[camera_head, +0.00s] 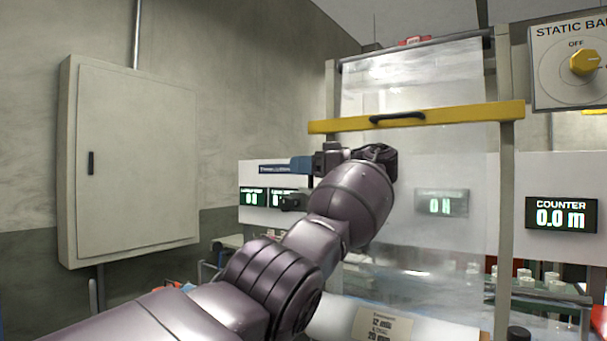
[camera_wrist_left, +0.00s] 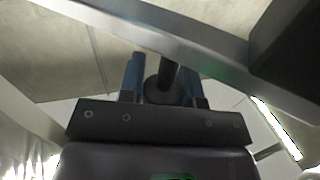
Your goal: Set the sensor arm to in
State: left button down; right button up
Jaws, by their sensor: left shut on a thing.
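My left arm comes in from the lower left, and its gripper (camera_head: 303,166) is up at the left post of the film frame. In the left wrist view, the two blue fingers of this gripper (camera_wrist_left: 161,88) are shut on a dark round rod (camera_wrist_left: 163,80) that stands between them. The rod looks like a handle of the sensor arm, but I cannot tell which way the arm is set. In the head view my wrist and forearm hide most of this spot.
A clear film sheet (camera_head: 420,75) hangs behind a yellow bar (camera_head: 470,113) with a black handle. A grey cabinet (camera_head: 135,150) is on the left wall. A counter display (camera_head: 561,215) and a static bar dial (camera_head: 585,62) are at the right. A metal beam (camera_wrist_left: 150,32) crosses above the fingers.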

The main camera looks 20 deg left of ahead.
pick_arm(q)
jog(key=shift+d+f, duration=0.1)
pick_arm(e)
jog(key=shift+f, duration=0.2)
pick_arm(q)
jog(key=c, duration=0.8)
grip_release()
pick_arm(e)
jog(key=shift+s+f, duration=0.1)
pick_arm(q)
jog(key=shift+w+d+f+b, duration=0.1)
jog(key=shift+d+b, duration=0.3)
jog(key=shift+d, duration=0.2)
jog(key=shift+w+d+b, duration=0.15)
jog(key=shift+d+b, duration=2.65)
jog(key=shift+d, duration=1.95)
pick_arm(e)
jog(key=shift+g, duration=0.4)
jog(key=shift+s+d+f, duration=0.1)
jog(key=shift+f, duration=1.3)
jog(key=shift+s+d+f, duration=0.1)
jog(key=shift+f, duration=1.3)
